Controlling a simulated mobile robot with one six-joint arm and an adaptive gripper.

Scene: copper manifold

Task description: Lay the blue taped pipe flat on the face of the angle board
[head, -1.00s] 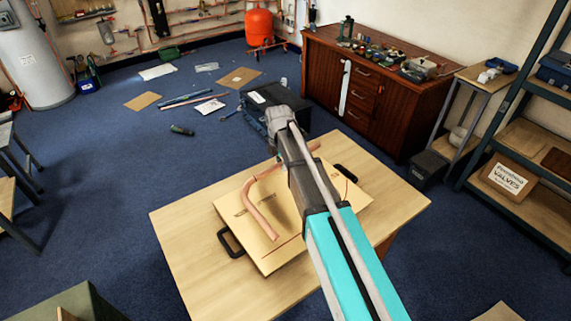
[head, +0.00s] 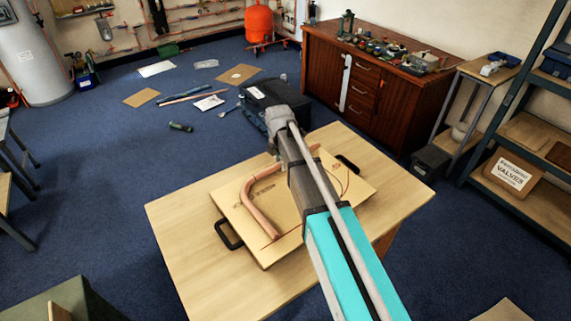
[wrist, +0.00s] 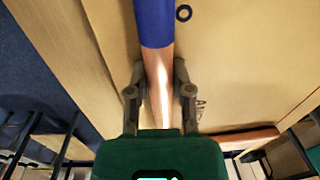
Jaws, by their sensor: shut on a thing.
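The copper pipe (head: 259,213) is bent at a right angle and lies over the face of the angle board (head: 263,247). In the wrist view a blue tape band (wrist: 154,22) wraps its straight leg, just beyond my gripper (wrist: 159,75). My gripper is shut on the bare copper next to the tape, a finger on each side. The bent leg (wrist: 247,139) shows at the lower right there. The pipe looks almost parallel to the board; I cannot tell whether it touches all along. My arm hides the gripper and the tape in the head view.
The board has black handles (head: 229,235) and dark printed lines, and sits on a wooden table (head: 185,247). A black toolbox (head: 262,97) stands on the floor behind. A brown cabinet (head: 372,93) is at the back right. The table's left part is clear.

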